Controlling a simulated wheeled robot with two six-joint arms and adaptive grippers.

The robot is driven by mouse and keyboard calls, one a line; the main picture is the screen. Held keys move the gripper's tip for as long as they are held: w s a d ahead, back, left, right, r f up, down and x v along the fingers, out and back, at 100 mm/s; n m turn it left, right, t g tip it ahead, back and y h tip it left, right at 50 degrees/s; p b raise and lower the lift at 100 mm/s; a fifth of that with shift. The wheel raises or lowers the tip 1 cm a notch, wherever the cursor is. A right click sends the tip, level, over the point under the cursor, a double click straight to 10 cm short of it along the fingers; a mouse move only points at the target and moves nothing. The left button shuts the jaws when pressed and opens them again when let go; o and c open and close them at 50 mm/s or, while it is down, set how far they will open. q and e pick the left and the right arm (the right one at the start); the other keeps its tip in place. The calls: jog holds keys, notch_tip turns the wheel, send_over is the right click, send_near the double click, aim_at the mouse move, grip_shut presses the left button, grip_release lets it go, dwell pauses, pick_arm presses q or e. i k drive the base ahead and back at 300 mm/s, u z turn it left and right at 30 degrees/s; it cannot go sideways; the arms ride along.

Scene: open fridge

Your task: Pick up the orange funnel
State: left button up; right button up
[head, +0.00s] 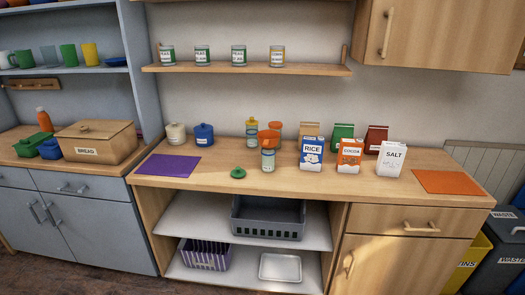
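The orange funnel (269,139) appears to sit in the mouth of a clear labelled jar (268,161) near the middle of the wooden counter. Its lower part is hidden in or behind the jar. Another small orange item (275,126) shows just behind it, too small to name with certainty. A green lid (238,173) lies on the counter to the left of the jar. Neither of my grippers is in view.
A yellow-topped jar (252,131) stands behind, and rice (312,152), cocoa (349,156) and salt (392,158) boxes stand to the right. A purple mat (168,165) and an orange mat (448,182) lie bare. A shelf (245,69) with several jars hangs above.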

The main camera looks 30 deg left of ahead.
aim_at(268, 143)
jog(key=z, duration=0.7)
jog(key=i, duration=1.45)
jog(key=u, duration=0.3)
